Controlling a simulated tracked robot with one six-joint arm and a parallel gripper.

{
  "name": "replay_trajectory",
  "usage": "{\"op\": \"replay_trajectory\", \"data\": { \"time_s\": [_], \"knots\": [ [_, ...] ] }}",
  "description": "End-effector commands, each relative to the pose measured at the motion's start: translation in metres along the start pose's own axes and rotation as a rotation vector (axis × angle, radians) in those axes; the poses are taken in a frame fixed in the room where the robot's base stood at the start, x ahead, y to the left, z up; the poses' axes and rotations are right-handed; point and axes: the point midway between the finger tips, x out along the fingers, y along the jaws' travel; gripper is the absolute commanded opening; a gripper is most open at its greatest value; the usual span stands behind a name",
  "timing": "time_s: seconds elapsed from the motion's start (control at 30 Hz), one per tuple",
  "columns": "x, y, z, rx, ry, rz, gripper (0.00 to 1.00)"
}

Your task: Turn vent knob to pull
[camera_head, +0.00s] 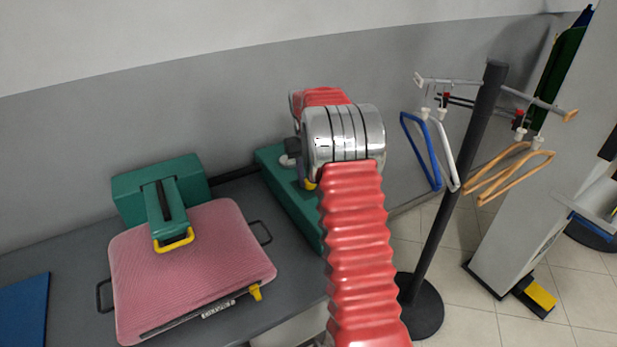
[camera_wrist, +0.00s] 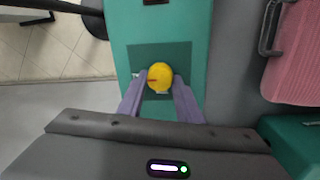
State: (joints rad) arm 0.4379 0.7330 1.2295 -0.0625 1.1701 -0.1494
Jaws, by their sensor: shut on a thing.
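The vent knob (camera_wrist: 159,76) is a round yellow knob with a small red mark, on a darker square plate of a green box (camera_wrist: 188,20) in the wrist view. My gripper (camera_wrist: 159,80) has its two purple-grey fingers on either side of the knob and is shut on it. In the head view the green box (camera_head: 283,190) stands at the back of the table, partly behind my red arm. White label marks on the plate are too small to read.
A pink pressing board (camera_head: 190,270) with black handles and a green clamp (camera_head: 167,200) lies to the left on the grey table (camera_head: 75,255). A black stand (camera_head: 440,190) with hangers is at the right. A blue pad (camera_head: 24,312) lies at the left edge.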

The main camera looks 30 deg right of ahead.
Motion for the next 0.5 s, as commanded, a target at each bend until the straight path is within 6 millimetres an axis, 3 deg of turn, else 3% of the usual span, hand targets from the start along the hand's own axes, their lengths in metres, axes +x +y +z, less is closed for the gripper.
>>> {"op": "replay_trajectory", "data": {
  "time_s": [0.37, 0.4, 0.5],
  "knots": [
    [-0.0016, 0.0005, -0.0011, 0.006, 0.004, 0.001, 0.09],
    [-0.0016, 0.0005, -0.0011, 0.006, 0.004, 0.001, 0.34],
    [-0.0012, 0.0004, -0.0008, 0.006, 0.003, 0.001, 0.41]
  ]
}}
